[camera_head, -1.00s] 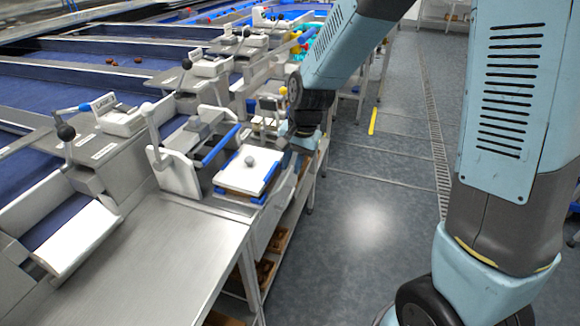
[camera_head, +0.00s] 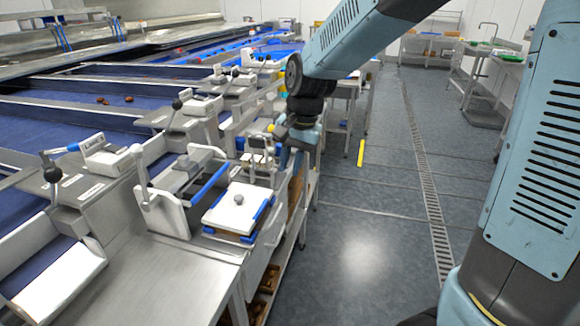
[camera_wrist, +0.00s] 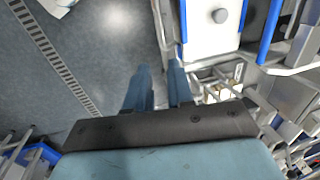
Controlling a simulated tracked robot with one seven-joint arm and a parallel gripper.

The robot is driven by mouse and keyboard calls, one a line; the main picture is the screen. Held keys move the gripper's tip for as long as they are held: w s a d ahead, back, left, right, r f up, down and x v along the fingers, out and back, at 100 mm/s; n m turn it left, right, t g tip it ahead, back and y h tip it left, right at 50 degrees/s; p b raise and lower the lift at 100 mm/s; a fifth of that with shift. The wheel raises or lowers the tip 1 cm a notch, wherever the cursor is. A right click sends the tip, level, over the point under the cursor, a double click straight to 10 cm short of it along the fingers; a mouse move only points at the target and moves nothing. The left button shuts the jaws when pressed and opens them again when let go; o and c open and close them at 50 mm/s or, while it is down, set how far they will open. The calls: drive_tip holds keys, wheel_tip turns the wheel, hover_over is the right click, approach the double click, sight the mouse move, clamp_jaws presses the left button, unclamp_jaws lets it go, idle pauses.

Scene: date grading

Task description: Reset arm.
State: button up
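My gripper (camera_head: 292,160) hangs at the end of my blue arm, over the right edge of the workbench line. It is partly hidden by the wrist in the head view. In the wrist view my gripper (camera_wrist: 159,66) shows two blue fingers apart, with nothing between them. The white board with a grey knob and blue side strips (camera_head: 226,213) lies on the bench, left of and nearer than my gripper. It also shows in the wrist view (camera_wrist: 197,32), just beyond the fingertips and to the right.
A row of grey stations with ball-topped levers (camera_head: 53,175) runs along blue sorting lanes (camera_head: 60,125) on the left. Shelves (camera_head: 268,282) sit under the bench. The grey floor (camera_head: 365,210) to the right is clear, with a drain grate (camera_head: 428,195) and yellow strip (camera_head: 361,152).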

drive_tip(key=s+d+r+n+t, duration=0.1)
drive_tip(key=s+d+r, duration=0.2)
drive_tip(key=s+d, duration=0.2)
drive_tip(key=s+d+r+n+t+h, duration=0.1)
drive_tip(key=s+d+r, duration=0.3)
drive_tip(key=d, duration=0.5)
drive_tip(key=s+d+r+n+t+h, duration=0.1)
drive_tip(key=s+d+r+t, duration=0.2)
drive_tip(key=s+d, duration=0.4)
drive_tip(key=shift+s+d+r+n, duration=0.15)
drive_tip(key=shift+s+r+n, duration=0.05)
drive_tip(key=shift+r+n, duration=0.25)
